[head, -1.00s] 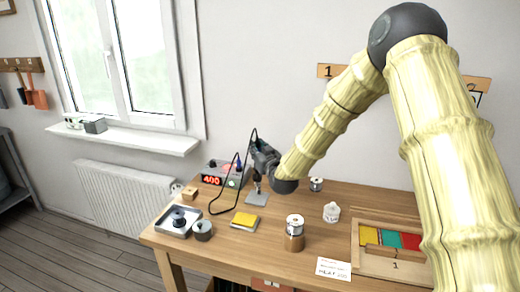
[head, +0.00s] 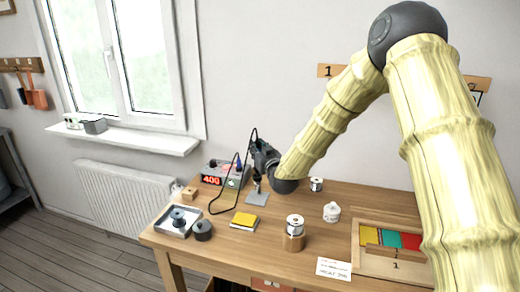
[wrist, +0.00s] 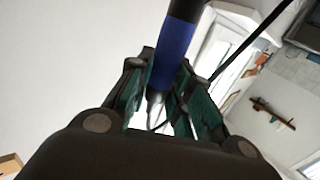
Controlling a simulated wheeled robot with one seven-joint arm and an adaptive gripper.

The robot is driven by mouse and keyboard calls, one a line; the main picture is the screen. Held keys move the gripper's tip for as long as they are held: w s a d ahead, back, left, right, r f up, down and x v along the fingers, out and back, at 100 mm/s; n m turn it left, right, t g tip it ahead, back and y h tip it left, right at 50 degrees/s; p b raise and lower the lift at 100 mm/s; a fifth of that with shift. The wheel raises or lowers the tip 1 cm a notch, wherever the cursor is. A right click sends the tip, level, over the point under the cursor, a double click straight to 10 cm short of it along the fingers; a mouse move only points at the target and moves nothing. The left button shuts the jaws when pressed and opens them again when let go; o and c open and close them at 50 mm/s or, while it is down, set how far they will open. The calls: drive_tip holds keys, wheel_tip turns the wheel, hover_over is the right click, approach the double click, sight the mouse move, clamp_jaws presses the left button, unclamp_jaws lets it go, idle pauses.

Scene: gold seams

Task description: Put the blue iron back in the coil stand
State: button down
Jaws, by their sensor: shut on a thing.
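The blue iron (wrist: 175,55) is between the fingers of my gripper (wrist: 158,98) in the wrist view, with its metal tip below the blue grip and a dark cable beside it. In the head view my gripper (head: 257,158) is shut on it at the back left of the workbench, and the iron itself is mostly hidden there. The coil stand (head: 256,199), with a flat grey base, is directly under my gripper. Whether the iron's tip is inside the coil cannot be made out.
The soldering station (head: 212,181), showing 400, stands just left of the stand, with a black cable looping in front.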

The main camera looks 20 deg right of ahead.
sight(258, 142)
drive_tip(key=shift+f+b, duration=1.1)
drive_tip(key=shift+f, duration=0.4)
idle(0.4)
drive_tip(key=c, duration=0.7)
unclamp_jaws()
drive_tip(key=shift+r, duration=0.1)
drive_tip(key=shift+r+p, duration=1.45)
drive_tip(key=shift+r, duration=1.95)
drive_tip(key=shift+w, duration=0.1)
